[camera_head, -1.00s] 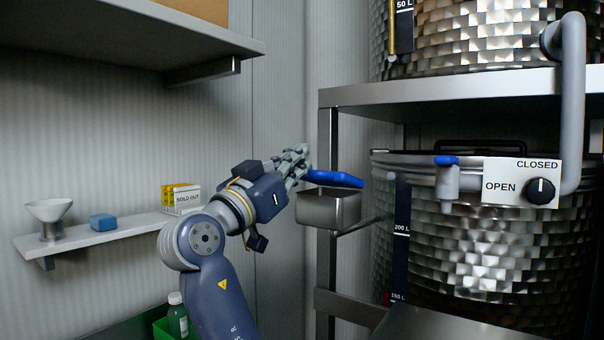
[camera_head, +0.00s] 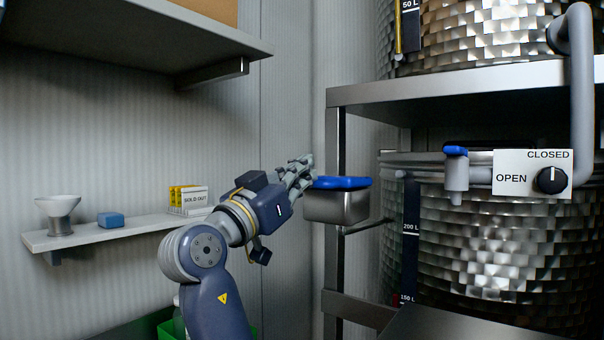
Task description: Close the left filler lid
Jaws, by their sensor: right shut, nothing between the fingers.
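The blue lid (camera_head: 342,183) lies flat or nearly flat across the top of a small metal filler box (camera_head: 337,208) fixed beside the rack post. The inside of the box is hidden.
A metal rack (camera_head: 450,88) carries steel tanks (camera_head: 490,245) on the right, with an OPEN/CLOSED dial panel (camera_head: 511,180) and a blue-topped spout (camera_head: 456,172). A wall shelf (camera_head: 130,230) on the left holds a funnel (camera_head: 59,207) and a blue block (camera_head: 111,220).

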